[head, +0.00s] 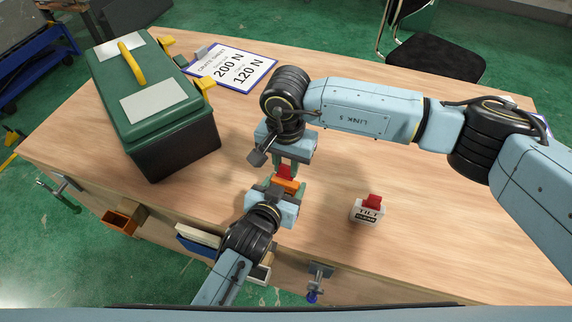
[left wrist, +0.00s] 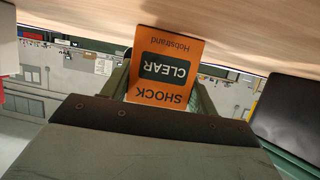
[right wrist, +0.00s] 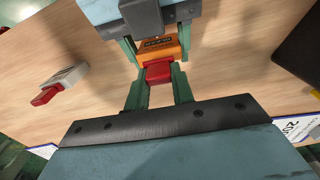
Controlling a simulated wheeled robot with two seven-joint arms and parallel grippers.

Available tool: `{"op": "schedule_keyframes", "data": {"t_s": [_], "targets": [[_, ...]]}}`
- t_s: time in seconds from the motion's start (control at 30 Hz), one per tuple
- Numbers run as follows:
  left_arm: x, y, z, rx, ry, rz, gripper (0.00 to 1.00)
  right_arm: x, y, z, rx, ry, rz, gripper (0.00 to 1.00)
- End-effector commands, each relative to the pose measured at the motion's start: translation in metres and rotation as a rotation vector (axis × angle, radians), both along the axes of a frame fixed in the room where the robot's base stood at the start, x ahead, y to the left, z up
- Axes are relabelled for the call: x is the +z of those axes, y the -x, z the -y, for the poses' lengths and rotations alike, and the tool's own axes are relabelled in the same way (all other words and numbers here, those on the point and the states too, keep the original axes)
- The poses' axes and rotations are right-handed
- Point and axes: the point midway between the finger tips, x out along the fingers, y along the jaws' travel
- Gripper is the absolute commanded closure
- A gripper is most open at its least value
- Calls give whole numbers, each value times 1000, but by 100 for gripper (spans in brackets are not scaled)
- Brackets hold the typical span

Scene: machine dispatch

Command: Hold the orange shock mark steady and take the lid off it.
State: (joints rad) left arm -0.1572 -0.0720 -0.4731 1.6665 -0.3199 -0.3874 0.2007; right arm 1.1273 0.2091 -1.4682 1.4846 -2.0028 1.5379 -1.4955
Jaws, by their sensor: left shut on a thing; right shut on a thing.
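The orange shock mark (head: 289,186) is above the table's middle, between my two grippers. Its face with "SHOCK", "CLEAR" and "Hobstrand" fills the middle of the left wrist view (left wrist: 165,96), upside down. My left gripper (head: 280,188) is shut on the orange body from the near side. The red lid (head: 284,172) is at the far end of the mark and shows in the right wrist view (right wrist: 158,72) against the orange body (right wrist: 160,48). My right gripper (head: 286,166) is shut on the red lid. I cannot tell whether the lid is still seated.
A dark green crate (head: 172,140) with a yellow handle stands at the left.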

Motion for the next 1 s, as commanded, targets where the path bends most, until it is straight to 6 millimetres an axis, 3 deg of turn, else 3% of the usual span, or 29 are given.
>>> {"op": "schedule_keyframes", "data": {"t_s": [0.47, 0.8, 1.0], "targets": [[0, 0, 0, 0, 0, -1, 82, 5, 0, 0, 0, 0, 0, 100], [0, 0, 0, 0, 0, -1, 82, 41, -1, 0, 0, 0, 2, 100], [0, 0, 0, 0, 0, -1, 82, 45, 0, 0, 0, 0, 0, 100]]}}
